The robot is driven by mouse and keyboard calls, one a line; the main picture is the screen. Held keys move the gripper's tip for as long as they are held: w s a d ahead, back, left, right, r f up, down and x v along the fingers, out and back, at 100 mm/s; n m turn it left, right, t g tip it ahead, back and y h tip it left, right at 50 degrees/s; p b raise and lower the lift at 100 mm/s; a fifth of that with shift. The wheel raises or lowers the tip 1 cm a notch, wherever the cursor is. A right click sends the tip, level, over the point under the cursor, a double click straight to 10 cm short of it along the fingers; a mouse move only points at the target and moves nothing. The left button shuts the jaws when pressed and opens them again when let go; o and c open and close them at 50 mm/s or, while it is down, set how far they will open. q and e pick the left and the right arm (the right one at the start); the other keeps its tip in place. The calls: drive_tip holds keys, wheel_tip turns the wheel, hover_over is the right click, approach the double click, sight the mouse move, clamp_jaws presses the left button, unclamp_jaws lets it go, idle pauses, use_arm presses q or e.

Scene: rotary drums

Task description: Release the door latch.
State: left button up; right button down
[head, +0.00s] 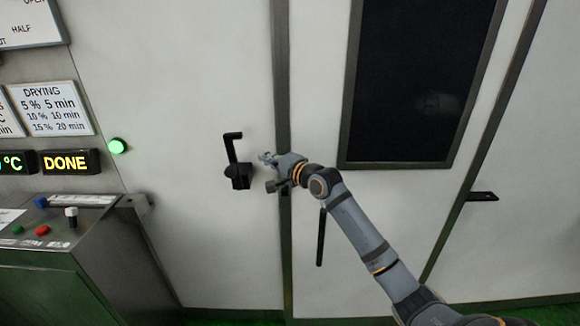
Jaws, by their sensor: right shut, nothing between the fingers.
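The black door latch (237,172) is on the white panel left of the dark vertical door edge (282,90). Its lever arm stands up from a block-shaped base and has a short grip bent to the right at the top. My right gripper (265,170) is shut and empty. In the picture it is just right of the latch base, its fingers pointing left; I cannot tell whether it touches the latch. My left gripper is not in view.
A dark window (420,80) is above right. A control console (65,245) with buttons stands lower left, below a lit DONE display (66,162) and green lamp (117,146).

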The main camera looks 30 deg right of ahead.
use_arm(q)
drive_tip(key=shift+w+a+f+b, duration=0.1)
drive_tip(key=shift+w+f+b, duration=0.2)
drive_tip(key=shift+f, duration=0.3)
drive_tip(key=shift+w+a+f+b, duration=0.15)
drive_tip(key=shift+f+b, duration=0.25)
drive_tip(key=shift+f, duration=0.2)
use_arm(e)
drive_tip(key=a+v, duration=0.1)
drive_tip(key=v, duration=0.5)
drive_tip(key=shift+s+f, duration=0.15)
drive_tip(key=shift+s, duration=0.2)
drive_tip(key=shift+d, duration=0.15)
